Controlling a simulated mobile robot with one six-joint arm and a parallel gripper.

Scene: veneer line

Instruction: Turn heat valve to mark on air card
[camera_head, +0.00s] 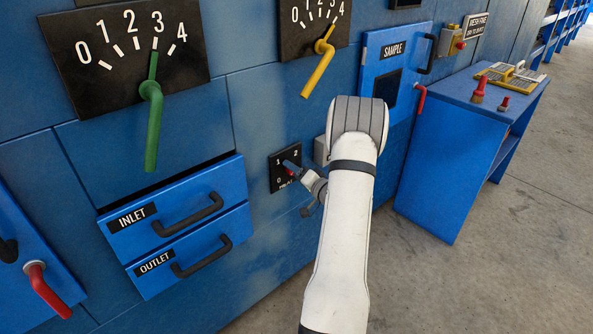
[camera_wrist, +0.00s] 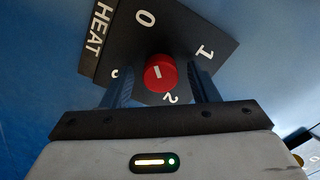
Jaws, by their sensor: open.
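The heat valve is a red knob (camera_wrist: 160,73) with a short white line on its face, on a black HEAT plate (camera_wrist: 178,38) with 0, 1 and 2 readable. A further mark is partly hidden by a finger. Which number the line points at I cannot tell. My gripper (camera_wrist: 163,84) is open, with one blue finger on each side of the knob and visible gaps. In the head view my gripper (camera_head: 291,166) is at the small black plate (camera_head: 276,180), and the knob is mostly hidden there. I see no card marked air.
INLET (camera_head: 200,190) and OUTLET (camera_head: 160,285) drawers protrude left of the plate, with a dark gap above INLET. A green lever (camera_head: 152,130) and yellow lever (camera_head: 318,75) hang above. A SAMPLE door (camera_head: 376,65) and blue bench (camera_head: 460,110) stand right. Floor is clear.

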